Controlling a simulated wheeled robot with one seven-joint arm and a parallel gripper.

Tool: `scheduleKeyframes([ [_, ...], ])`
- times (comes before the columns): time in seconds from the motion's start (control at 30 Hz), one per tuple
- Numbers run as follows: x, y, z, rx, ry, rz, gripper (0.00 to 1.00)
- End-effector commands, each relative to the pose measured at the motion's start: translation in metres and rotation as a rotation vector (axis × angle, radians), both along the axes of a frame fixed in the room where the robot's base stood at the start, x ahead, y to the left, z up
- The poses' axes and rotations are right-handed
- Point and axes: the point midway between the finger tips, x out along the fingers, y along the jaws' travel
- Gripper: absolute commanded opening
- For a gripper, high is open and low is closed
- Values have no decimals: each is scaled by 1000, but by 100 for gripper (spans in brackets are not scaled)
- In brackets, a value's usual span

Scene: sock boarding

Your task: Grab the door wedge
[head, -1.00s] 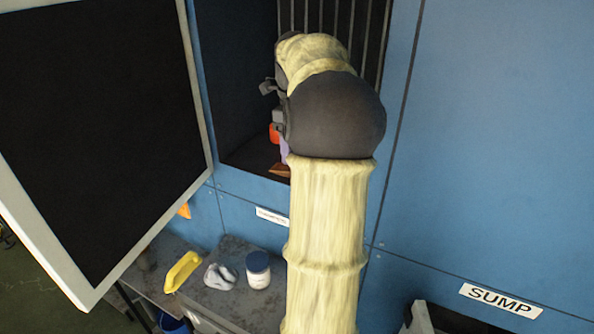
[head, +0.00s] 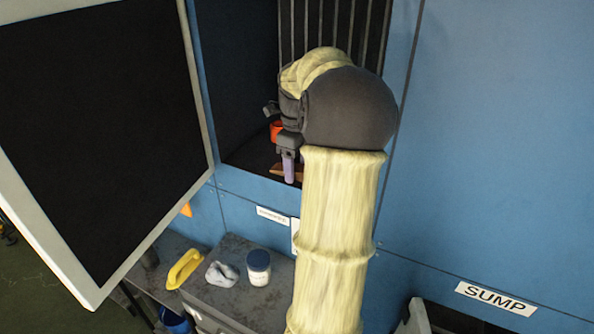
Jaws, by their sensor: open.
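A brown, wood-coloured piece that looks like the door wedge (head: 275,169) lies on the floor of the dark open compartment, near its front edge. It is partly hidden behind my gripper. Only one finger shows clearly, and my wrist and arm cover much of the compartment. I cannot tell whether the finger touches the wedge or whether the wedge is between the fingers.
An orange-red object (head: 276,130) stands behind my gripper in the compartment. The open dark door (head: 100,130) fills the left side.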

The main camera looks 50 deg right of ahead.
Motion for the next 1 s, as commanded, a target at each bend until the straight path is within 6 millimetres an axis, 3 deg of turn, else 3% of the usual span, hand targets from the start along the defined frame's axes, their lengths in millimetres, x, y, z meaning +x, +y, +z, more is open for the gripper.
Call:
scheduleKeyframes([
  [0.27, 0, 0, 0, 0, 0, 0, 60],
  [0.5, 0, 0, 0, 0, 0, 0, 14],
  [0.83, 0, 0, 3, 0, 0, 0, 13],
  [1.0, 1, 0, 14, -1, 0, 2, 13],
])
